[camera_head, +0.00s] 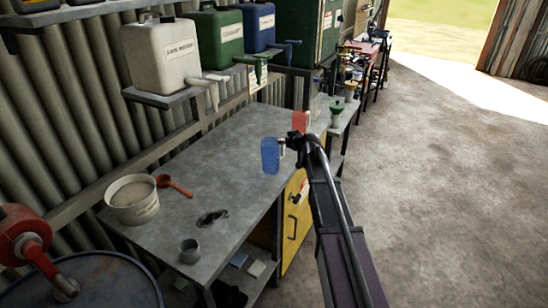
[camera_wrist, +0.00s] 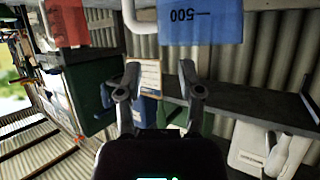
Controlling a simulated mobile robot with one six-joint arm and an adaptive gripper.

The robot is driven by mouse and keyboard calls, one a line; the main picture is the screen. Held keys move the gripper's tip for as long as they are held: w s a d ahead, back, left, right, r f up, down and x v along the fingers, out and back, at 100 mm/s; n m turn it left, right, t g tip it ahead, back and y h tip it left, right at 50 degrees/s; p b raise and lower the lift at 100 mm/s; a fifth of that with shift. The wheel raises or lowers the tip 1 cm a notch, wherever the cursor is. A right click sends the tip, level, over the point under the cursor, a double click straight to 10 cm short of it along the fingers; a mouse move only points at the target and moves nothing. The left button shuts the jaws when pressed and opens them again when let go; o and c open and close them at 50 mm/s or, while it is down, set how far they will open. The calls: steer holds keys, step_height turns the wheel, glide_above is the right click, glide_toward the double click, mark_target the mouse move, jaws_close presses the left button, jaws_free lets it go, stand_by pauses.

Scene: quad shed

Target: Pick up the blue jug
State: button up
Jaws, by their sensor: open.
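The blue jug (camera_head: 270,156) stands upright near the front right end of the grey workbench (camera_head: 225,150). In the wrist view, which looks upside down, the blue jug (camera_wrist: 200,22) shows at the top edge with a "500" mark, partly cut off. Its pale handle (camera_wrist: 131,16) shows beside it. My gripper (camera_head: 292,146) is just right of the jug, close to its handle side. In the wrist view my gripper (camera_wrist: 160,84) has its fingers spread with nothing between them; contact with the handle cannot be told.
A red jug (camera_head: 300,121) stands just behind my gripper. Canisters with taps stand on the shelf (camera_head: 165,97) above. The floor to the right is clear.

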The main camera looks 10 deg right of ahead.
steer(key=b+x, duration=0.2)
steer(key=x, duration=0.3)
steer(key=shift+f, duration=0.15)
steer(key=shift+a, duration=0.1)
stand_by(0.4)
